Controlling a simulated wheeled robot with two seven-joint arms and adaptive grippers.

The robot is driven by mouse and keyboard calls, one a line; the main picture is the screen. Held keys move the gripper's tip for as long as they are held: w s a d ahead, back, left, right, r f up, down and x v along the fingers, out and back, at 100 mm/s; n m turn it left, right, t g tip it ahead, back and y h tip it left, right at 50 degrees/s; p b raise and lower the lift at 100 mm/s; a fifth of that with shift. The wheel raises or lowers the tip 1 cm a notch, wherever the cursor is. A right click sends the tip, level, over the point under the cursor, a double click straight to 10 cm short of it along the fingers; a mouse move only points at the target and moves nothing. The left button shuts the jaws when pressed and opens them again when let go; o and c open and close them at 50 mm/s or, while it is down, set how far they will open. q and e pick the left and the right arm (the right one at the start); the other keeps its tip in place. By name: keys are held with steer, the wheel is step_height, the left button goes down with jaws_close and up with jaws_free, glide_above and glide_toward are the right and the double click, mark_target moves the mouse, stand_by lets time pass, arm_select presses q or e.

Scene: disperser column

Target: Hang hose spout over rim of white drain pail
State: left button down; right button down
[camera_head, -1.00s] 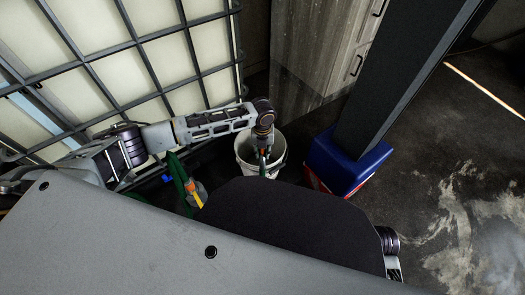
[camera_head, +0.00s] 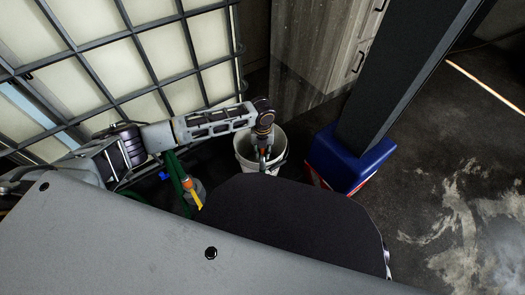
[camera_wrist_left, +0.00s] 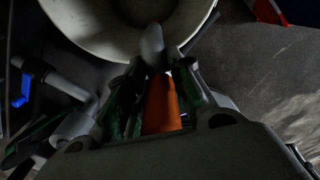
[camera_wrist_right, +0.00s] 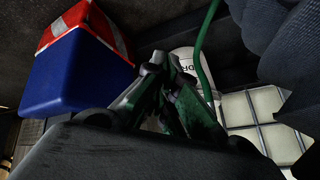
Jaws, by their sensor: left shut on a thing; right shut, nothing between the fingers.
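The white pail (camera_head: 245,160) stands on the dark floor beside the caged tank, in the middle of the head view. My left gripper (camera_head: 263,157) points down at it. In the left wrist view this gripper (camera_wrist_left: 155,85) is shut on the hose spout, which has an orange collar (camera_wrist_left: 160,106) and a grey tip (camera_wrist_left: 152,46). The tip overlaps the rim of the pail (camera_wrist_left: 90,48); I cannot tell whether they touch. My right gripper (camera_wrist_right: 165,85) is shut and empty. Behind it show the pail (camera_wrist_right: 184,60) with partly hidden lettering and the green hose (camera_wrist_right: 203,55).
A dark column (camera_head: 400,75) stands in a blue and red base guard (camera_head: 345,162) right of the pail. The caged tank (camera_head: 130,60) fills the left. A blue valve handle (camera_wrist_left: 22,92) is near the pail. Open floor (camera_head: 450,200) lies to the right.

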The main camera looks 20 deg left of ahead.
arm_select(q)
steer(key=shift+f+b, duration=0.95)
steer(key=shift+f, duration=1.7)
arm_select(e)
steer(key=shift+w+a+f+t, duration=0.1)
steer(key=shift+a+f+t, duration=0.05)
steer(key=shift+f, duration=0.65)
steer(key=shift+a+f+t, duration=0.1)
steer(key=shift+f+t, duration=0.05)
steer(key=shift+f, duration=0.6)
arm_select(q)
steer(key=c, duration=1.2)
jaws_free()
steer(key=shift+o, duration=0.2)
steer(key=shift+f, duration=0.1)
steer(key=shift+r, duration=6.05)
